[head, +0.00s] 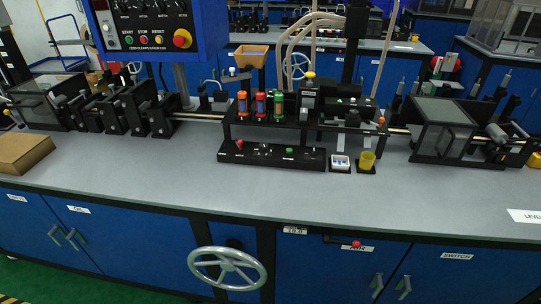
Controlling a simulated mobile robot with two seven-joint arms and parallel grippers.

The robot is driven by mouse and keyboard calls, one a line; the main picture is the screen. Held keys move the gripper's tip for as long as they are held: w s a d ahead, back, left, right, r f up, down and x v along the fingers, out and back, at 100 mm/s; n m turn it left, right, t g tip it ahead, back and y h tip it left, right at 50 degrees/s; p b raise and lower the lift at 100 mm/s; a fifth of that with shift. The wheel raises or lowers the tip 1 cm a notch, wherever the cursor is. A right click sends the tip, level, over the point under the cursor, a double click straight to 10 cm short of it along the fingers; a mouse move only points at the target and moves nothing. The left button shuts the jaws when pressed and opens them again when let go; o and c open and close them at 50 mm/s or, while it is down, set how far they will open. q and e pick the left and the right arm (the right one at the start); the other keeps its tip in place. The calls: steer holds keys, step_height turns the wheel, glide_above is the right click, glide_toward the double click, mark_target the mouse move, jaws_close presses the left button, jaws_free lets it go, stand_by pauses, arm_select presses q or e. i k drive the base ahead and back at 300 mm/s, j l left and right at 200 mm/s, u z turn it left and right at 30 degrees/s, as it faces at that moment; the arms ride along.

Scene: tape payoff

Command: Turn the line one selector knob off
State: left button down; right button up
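A blue control box with a dark panel (143,30) hangs at the top left of the head view. A row of several small dark selector knobs (142,5) runs along its top edge, cut by the frame. Their labels are too small to read, so I cannot tell which is line one or how it is turned. Neither of my grippers is in view.
A grey bench (120,180) carries the tape line machinery, with a low black switch panel (271,155) in the middle. A cardboard box (22,152) lies at the left. A handwheel (227,268) sticks out from the blue cabinets. The bench front is mostly clear.

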mark_target(263, 147)
steer(key=i+z, duration=0.5)
steer(key=z, duration=0.2)
